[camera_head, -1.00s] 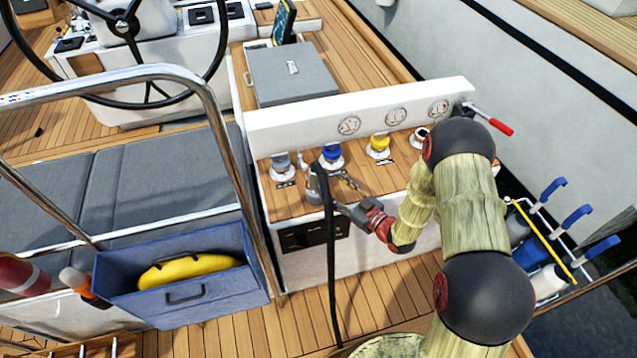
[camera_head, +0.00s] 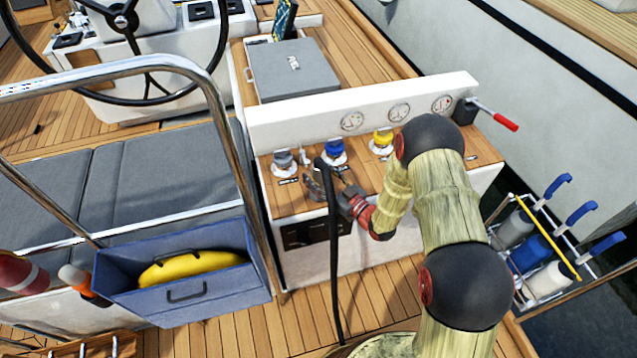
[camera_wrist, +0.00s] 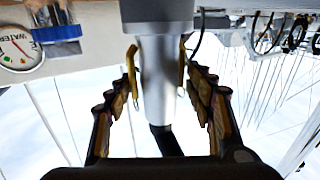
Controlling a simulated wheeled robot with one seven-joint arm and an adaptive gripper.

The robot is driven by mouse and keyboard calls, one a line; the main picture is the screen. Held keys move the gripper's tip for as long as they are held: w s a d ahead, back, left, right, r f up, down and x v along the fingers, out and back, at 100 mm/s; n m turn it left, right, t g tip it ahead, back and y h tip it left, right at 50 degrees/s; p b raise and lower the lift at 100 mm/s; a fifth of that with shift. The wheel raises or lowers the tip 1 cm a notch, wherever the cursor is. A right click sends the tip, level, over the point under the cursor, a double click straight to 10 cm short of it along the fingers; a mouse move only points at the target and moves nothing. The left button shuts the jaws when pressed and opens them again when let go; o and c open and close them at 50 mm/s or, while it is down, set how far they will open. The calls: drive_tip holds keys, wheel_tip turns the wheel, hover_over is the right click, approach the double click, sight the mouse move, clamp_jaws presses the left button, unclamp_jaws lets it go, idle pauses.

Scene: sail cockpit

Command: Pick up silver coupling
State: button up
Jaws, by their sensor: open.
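The silver coupling (camera_wrist: 158,80) is a shiny cylinder in the middle of the wrist view, with a grey ring at the top of the picture and a black hose (camera_wrist: 166,140) at its lower end. My gripper (camera_wrist: 158,85) is open, with one finger on each side of the coupling and visible gaps between. In the head view, my gripper (camera_head: 322,190) is at the front left of the wooden console top, by the coupling (camera_head: 311,187). The black hose and fingers partly hide the coupling there.
Grey (camera_head: 283,161), blue (camera_head: 334,151) and yellow (camera_head: 382,140) fittings stand along the console top (camera_head: 295,203), before a white gauge panel (camera_head: 375,122). The black hose hangs down to the deck. A steel rail (camera_head: 235,150) and blue bin (camera_head: 200,300) are left.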

drive_tip(key=shift+c, duration=0.2)
clamp_jaws()
idle(0.6)
drive_tip(key=shift+r, duration=0.1)
